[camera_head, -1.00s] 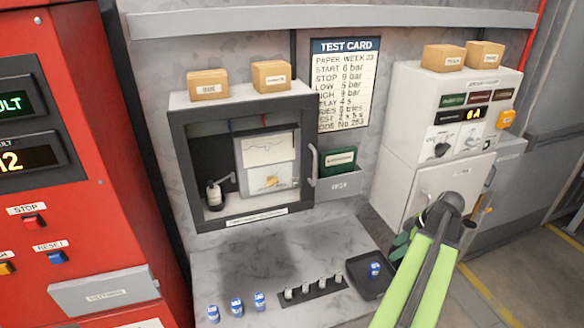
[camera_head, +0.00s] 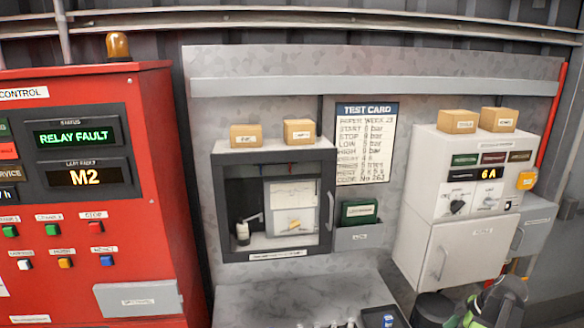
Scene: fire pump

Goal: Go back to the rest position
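My gripper (camera_head: 468,318) is at the lower right, at the end of my green and black arm, partly cut off by the bottom edge. It is low in front of the white charger-like cabinet (camera_head: 440,255). Its fingers are small and partly hidden, so I cannot tell whether they are open or shut or hold anything. No marker of a rest position shows.
A red control panel (camera_head: 150,200) stands at left, reading RELAY FAULT and M2. A tray with a blue item (camera_head: 388,320) is at the bottom. A test card (camera_head: 366,145) hangs behind.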

